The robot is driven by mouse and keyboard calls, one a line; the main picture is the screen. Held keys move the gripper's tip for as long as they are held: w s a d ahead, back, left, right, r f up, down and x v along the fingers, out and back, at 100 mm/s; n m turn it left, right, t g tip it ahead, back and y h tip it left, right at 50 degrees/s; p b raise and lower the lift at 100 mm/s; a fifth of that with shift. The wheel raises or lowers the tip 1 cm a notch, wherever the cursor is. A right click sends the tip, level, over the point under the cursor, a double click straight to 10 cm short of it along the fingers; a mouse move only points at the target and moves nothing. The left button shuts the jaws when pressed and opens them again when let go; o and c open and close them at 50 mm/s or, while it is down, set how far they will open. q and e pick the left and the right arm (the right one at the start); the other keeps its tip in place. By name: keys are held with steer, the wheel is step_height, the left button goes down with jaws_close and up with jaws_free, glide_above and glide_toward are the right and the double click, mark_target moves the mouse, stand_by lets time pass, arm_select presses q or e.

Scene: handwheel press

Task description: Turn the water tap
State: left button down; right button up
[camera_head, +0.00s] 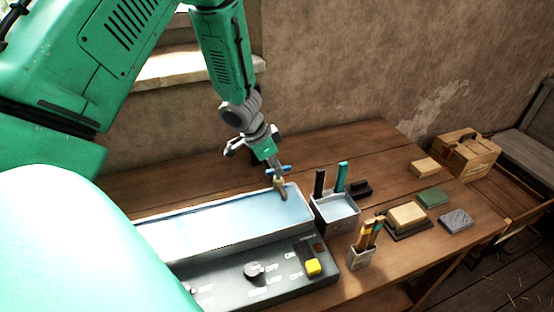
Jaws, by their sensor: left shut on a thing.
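The water tap (280,187) is a small brass-coloured spout with a blue handle (285,169). It stands at the back right end of a long, pale blue-white basin (232,222). My left gripper (271,161) comes down from above, tilted, with its tips at the blue handle. It is shut on the handle, which shows partly on both sides of the tips. The exact finger contact is too small to see clearly. My right gripper is not in view.
A dark control panel with a knob (254,270) and yellow button (313,267) sits in front of the basin. To the right are a square holder (336,213), a pencil cup (361,257), several blocks and a wooden box (465,154). The wall (340,70) is behind.

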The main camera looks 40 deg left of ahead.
arm_select(q)
steer(key=shift+w+a+r, duration=0.1)
steer(key=shift+w+r, duration=0.05)
steer(key=shift+w, duration=0.05)
steer(key=c, duration=1.6)
jaws_free()
steer(key=shift+s+a+r, duration=0.1)
steer(key=shift+r, duration=0.1)
steer(key=v, duration=1.1)
